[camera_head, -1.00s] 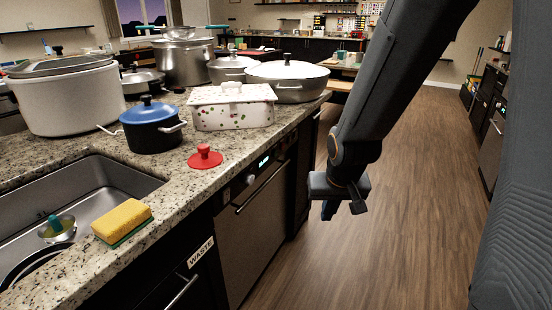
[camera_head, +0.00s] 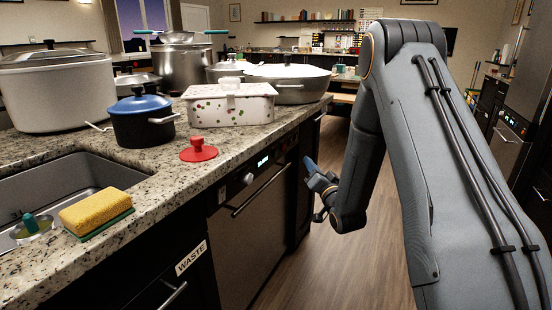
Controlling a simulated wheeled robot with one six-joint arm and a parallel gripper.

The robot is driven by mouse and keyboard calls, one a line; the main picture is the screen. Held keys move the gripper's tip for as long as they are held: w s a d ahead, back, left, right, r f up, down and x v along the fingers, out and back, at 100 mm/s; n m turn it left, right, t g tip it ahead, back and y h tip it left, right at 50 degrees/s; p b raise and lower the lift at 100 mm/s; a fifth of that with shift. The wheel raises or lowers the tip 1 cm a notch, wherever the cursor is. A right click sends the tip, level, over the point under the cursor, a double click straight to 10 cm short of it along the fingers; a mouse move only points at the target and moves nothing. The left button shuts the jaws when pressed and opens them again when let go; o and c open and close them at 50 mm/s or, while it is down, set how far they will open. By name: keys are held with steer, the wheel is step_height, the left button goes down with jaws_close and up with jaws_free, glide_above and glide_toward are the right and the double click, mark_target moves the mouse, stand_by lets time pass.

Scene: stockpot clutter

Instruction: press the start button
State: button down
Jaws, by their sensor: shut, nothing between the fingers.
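The built-in appliance (camera_head: 250,235) under the counter has a dark control strip along its top. The strip carries a small lit display (camera_head: 263,162) and a pale round knob (camera_head: 248,179). Other small controls on it are too dark and small to tell apart, so I cannot pick out the start button. My gripper (camera_head: 309,164) is in front of the cabinets, to the right of the display and apart from the panel. Its blue fingers are together with nothing between them and point up and left.
The granite counter (camera_head: 165,185) overhangs the panel. On it are a red lid (camera_head: 198,151), a blue-lidded pot (camera_head: 144,120), a patterned casserole (camera_head: 230,107) and a sponge (camera_head: 96,212) by the sink. A bar handle (camera_head: 258,192) sticks out below the panel. The wooden floor (camera_head: 315,265) is clear.

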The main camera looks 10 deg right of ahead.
stand_by(0.3)
steer(key=w+a+b, duration=0.2)
steer(key=w+a, duration=0.3)
steer(key=a, duration=0.2)
stand_by(0.3)
steer(key=shift+w+a, duration=0.15)
stand_by(1.9)
steer(key=shift+w+a, duration=0.2)
steer(key=shift+a, duration=0.05)
steer(key=shift+w+a, duration=0.2)
steer(key=shift+a, duration=0.1)
stand_by(0.8)
steer(key=shift+d+r, duration=0.1)
steer(key=shift+s+d, duration=0.5)
steer(key=shift+d, duration=0.05)
stand_by(0.3)
steer(key=shift+s+d+p, duration=0.35)
steer(key=shift+s+d, duration=0.4)
steer(key=shift+d, duration=0.25)
steer(key=shift+s+d+p, duration=0.35)
steer(key=shift+s+d, duration=0.35)
steer(key=shift+d, duration=0.3)
